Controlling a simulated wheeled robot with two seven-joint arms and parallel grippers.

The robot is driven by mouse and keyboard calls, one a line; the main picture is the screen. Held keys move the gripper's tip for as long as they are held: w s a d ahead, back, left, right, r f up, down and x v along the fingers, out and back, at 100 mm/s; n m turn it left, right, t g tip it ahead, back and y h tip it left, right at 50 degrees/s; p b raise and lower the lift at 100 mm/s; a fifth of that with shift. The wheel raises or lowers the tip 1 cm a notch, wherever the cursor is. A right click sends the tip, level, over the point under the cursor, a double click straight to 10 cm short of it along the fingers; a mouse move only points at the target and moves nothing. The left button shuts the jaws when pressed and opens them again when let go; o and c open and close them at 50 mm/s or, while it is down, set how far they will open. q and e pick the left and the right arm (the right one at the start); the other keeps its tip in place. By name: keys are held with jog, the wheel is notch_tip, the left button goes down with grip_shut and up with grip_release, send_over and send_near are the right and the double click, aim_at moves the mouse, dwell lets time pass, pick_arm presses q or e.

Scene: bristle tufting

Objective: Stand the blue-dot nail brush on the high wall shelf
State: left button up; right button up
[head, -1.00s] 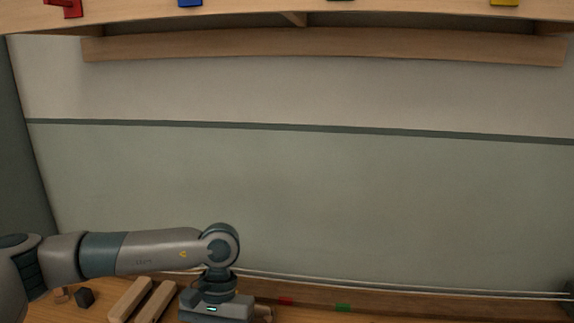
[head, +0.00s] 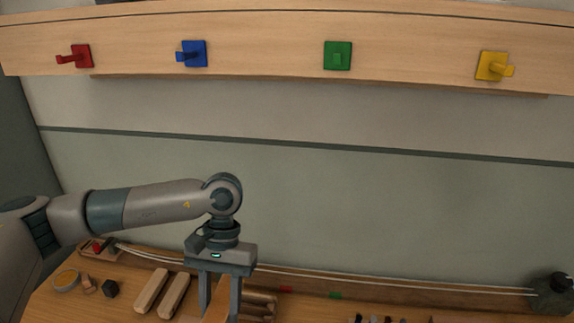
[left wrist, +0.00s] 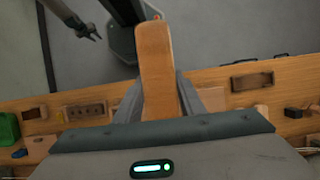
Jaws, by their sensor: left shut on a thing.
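My left gripper (head: 218,300) is low in the head view, pointing down, shut on a wooden brush body. In the left wrist view the brush (left wrist: 155,65) is a plain tan block between the two fingers, its long end pointing away from the palm. No blue dot or bristles show on the visible side. The high wall shelf (head: 260,42) spans the top of the head view, well above the gripper. A small dark two-fingered shape (left wrist: 88,28) at the upper left of the left wrist view looks like my right gripper; its opening is too small to judge.
Below, the bench holds wooden bars (head: 160,294), a dark block (head: 111,289) and a tan ring (head: 66,281). The wall between bench and shelf is clear.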

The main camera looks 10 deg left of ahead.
pick_arm(q)
jog(key=shift+d+r, duration=0.2)
jog(key=shift+r, duration=0.1)
pick_arm(e)
jog(key=shift+s+d+r, duration=0.15)
jog(key=shift+s+r, duration=0.05)
jog(key=shift+s, duration=0.1)
pick_arm(q)
jog(key=shift+r, duration=0.1)
